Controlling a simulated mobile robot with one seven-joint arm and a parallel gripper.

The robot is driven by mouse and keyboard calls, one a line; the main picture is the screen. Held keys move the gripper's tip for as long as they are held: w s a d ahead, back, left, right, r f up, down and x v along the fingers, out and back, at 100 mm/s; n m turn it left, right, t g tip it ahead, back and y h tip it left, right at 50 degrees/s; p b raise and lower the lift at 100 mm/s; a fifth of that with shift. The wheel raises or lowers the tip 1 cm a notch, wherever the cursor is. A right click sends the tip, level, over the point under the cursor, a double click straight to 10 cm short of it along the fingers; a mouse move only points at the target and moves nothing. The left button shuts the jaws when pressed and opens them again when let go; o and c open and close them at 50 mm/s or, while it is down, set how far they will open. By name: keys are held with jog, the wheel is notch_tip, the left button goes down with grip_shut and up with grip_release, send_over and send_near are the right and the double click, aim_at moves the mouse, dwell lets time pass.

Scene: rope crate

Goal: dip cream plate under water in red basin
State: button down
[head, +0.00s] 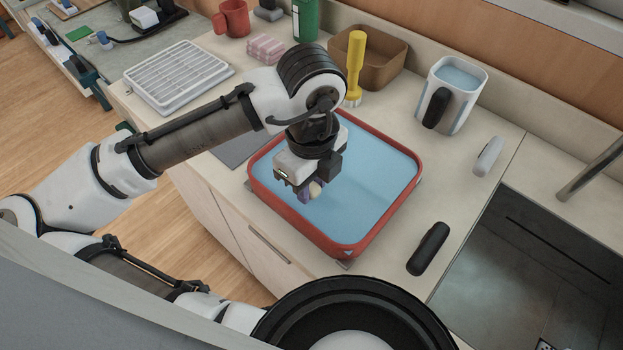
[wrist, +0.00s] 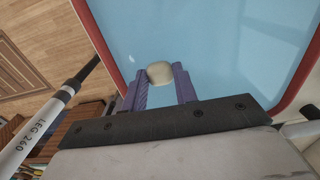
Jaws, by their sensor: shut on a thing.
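The red basin (head: 352,249) stands on the counter and holds blue water (head: 372,180). My gripper (head: 307,192) is over the left part of the basin, pointing down. In the wrist view its purple fingers (wrist: 166,86) are shut on a small cream piece, which I take for the cream plate (wrist: 159,72). The piece also shows between the fingertips in the head view (head: 315,189). Most of the plate is hidden, by the fingers or below the water. I cannot tell how deep it is.
A white drying rack (head: 178,75) lies at the back left. A black object (head: 428,248) and a light grey object (head: 488,156) lie at the right, near the sink.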

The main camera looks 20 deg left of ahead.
jog(key=shift+f, duration=0.1)
jog(key=c, duration=1)
grip_release()
notch_tip(320, 180, up, 14)
jog(key=shift+f, duration=0.1)
